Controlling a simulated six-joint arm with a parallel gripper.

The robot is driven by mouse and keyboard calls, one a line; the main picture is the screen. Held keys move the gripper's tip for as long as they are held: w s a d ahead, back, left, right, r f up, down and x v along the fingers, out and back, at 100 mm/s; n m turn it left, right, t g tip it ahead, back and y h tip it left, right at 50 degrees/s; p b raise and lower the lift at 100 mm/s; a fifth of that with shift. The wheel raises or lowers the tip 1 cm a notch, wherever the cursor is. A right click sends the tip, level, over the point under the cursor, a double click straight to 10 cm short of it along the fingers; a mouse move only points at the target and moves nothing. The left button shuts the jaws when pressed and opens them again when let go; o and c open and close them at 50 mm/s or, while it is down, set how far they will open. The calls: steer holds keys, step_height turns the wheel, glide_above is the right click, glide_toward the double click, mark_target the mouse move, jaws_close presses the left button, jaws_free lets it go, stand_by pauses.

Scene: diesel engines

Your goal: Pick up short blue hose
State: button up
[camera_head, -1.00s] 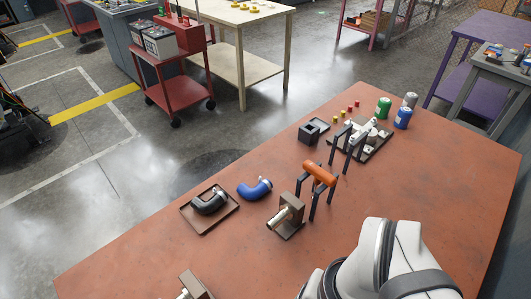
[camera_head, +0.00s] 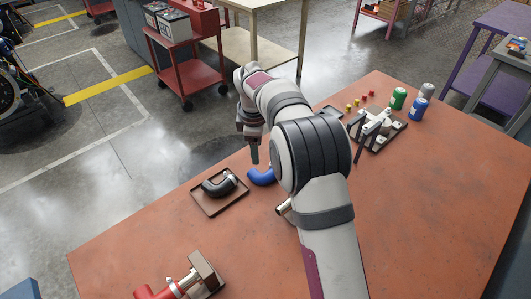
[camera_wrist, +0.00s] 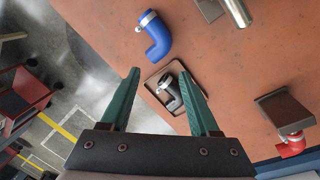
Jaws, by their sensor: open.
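The short blue hose (camera_head: 261,177) is a bent elbow lying on the red-brown table, with a light metal clamp at one end. My arm hides part of it in the head view. In the wrist view the blue hose (camera_wrist: 158,40) lies whole, beyond my fingertips, with its clamped end at the top. My gripper (camera_wrist: 159,74) is open and empty, its two green fingers apart. In the head view my gripper (camera_head: 254,156) points down above the table, close by the blue hose.
A black elbow hose (camera_head: 217,187) lies in a shallow brown tray (camera_head: 207,209) beside the blue one. A red hose (camera_head: 160,291) sits on a metal fitting at the front. Cans (camera_head: 398,98) and a rack stand at the far right. The table's front right is clear.

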mark_target(261, 175)
steer(key=f, duration=0.5)
steer(key=w+f, duration=0.1)
steer(key=f, duration=0.4)
steer(key=w+f, duration=0.1)
steer(key=f, duration=0.3)
steer(key=shift+w+d+f, duration=0.2)
steer(key=shift+d+f, duration=0.2)
jaws_close()
stand_by(0.4)
